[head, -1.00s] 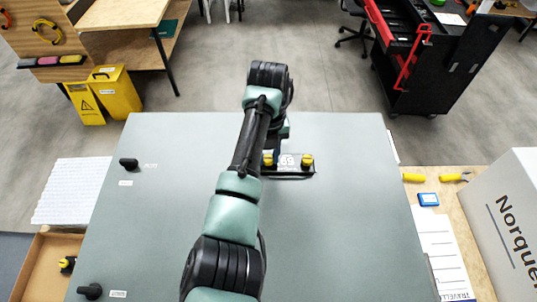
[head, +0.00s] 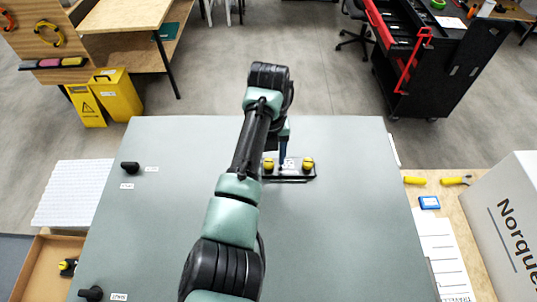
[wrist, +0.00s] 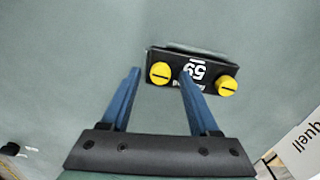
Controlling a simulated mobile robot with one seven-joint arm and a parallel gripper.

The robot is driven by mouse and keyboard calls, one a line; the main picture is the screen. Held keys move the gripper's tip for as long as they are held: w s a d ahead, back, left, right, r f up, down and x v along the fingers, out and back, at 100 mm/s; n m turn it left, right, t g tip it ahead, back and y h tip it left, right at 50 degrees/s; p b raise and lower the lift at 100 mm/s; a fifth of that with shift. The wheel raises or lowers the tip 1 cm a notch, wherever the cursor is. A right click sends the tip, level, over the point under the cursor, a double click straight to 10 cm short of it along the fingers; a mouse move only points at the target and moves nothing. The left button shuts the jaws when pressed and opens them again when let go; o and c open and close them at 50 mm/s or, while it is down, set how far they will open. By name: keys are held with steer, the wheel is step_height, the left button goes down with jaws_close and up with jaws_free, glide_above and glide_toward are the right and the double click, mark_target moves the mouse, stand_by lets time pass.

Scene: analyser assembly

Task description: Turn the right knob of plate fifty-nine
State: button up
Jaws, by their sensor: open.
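Plate fifty-nine (head: 291,178) is a small black plate on the grey-green panel, with a yellow knob at each end. Its number reads upside down in the wrist view (wrist: 197,70). The picture-left knob (head: 268,166) also shows in the wrist view (wrist: 159,73); the picture-right knob (head: 307,164) does too (wrist: 226,85). My gripper (wrist: 160,71) is open with blue fingers. In the wrist view its tips lie either side of the picture-left knob, the right finger over part of the plate. I cannot tell whether they touch. The picture-right knob is clear of the fingers.
The panel (head: 340,240) is mostly bare. Black knobs (head: 130,168) with small labels sit at its left side. A white box (head: 510,220) and yellow-handled tools (head: 455,181) lie to the right; a cardboard tray (head: 50,260) is at the left.

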step_height(320, 180, up, 13)
stand_by(0.5)
stand_by(0.4)
